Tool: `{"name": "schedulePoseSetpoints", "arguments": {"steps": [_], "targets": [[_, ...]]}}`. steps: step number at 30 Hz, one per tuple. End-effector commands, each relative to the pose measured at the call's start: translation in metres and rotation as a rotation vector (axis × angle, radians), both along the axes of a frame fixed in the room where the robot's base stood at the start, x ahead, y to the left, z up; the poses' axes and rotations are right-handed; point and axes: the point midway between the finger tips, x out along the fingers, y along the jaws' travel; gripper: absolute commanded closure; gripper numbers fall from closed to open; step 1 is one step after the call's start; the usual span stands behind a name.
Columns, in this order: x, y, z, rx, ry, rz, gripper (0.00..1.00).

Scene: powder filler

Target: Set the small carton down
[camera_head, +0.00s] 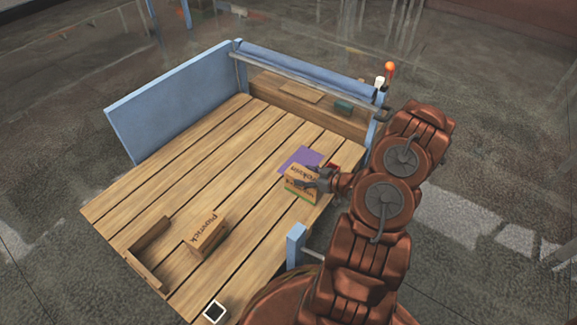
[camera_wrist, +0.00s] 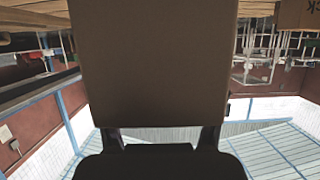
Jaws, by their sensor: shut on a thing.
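A small brown carton (camera_head: 301,176) with dark lettering is in my gripper (camera_head: 318,182), near the right side of the plank table (camera_head: 180,165). My gripper reaches it from the right and is shut on it. A purple patch (camera_head: 300,157) lies on the planks just behind the carton, partly covered by it. A green strip shows along the carton's lower front edge. I cannot tell whether the carton touches the planks. In the wrist view the carton's plain brown face (camera_wrist: 160,65) fills the middle, with my dark fingers at its edge.
Another lettered carton (camera_head: 207,234) stands at the front left, beside a wooden L-shaped corner piece (camera_head: 148,252). A black-and-white square marker (camera_head: 214,311) lies at the front edge. The middle planks are clear.

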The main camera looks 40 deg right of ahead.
Motion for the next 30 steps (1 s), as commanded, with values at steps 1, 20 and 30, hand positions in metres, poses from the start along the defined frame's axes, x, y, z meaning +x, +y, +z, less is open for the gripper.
{"name": "schedulePoseSetpoints", "arguments": {"steps": [1, 20, 30], "targets": [[-0.004, -0.001, -0.002, 0.001, -0.001, -0.004, 0.9], [0.089, -0.025, -0.019, -0.004, -0.005, 0.002, 0.9], [0.142, -0.04, -0.022, -0.002, -0.003, -0.002, 0.9]]}}
